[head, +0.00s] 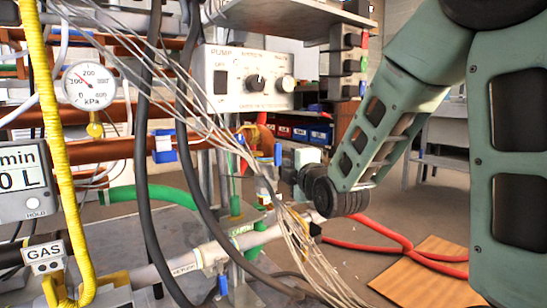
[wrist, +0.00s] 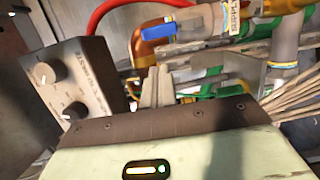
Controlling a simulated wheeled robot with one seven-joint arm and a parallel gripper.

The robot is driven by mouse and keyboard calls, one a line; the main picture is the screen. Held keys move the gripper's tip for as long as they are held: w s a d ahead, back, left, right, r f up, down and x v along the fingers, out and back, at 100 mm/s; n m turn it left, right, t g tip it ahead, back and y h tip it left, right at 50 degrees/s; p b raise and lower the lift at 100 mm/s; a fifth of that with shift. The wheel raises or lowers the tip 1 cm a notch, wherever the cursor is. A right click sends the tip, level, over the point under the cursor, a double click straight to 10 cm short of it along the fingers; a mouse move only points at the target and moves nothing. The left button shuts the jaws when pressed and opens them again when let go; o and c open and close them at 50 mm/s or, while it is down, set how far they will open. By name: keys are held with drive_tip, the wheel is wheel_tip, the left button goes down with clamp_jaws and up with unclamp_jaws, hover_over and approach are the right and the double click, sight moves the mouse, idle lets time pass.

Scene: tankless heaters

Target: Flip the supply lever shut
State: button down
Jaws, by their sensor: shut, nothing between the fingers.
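The supply lever (wrist: 172,31) is a blue handle in the wrist view, at the upper middle. It lies roughly along a clear-grey pipe piece whose label (wrist: 236,16) reads in part "SUPPLY". A copper elbow (wrist: 148,45) sits just left of it. In the head view a small blue handle (head: 277,154) beside the copper fitting appears to be the same lever. My gripper (wrist: 158,86) is shut and empty in the wrist view, below the lever and apart from it in the picture. In the head view my arm's dark wrist joint hides most of the gripper.
The pump control box (head: 242,78) with knobs is close by, also at left in the wrist view (wrist: 62,85). Loose pale wires (head: 300,240) and dark hoses hang nearby. A red hose (head: 400,246) lies at right.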

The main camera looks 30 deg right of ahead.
sight(276, 158)
drive_tip(key=p+x, duration=0.4)
drive_tip(key=x, duration=0.4)
drive_tip(key=shift+w+f+p, duration=0.15)
drive_tip(key=shift+p, duration=0.2)
drive_tip(key=shift+x, duration=0.8)
drive_tip(key=shift+w+d, duration=0.1)
drive_tip(key=shift+d+r+m, duration=0.15)
drive_tip(key=shift+r+m, duration=0.1)
drive_tip(key=shift+m, duration=0.05)
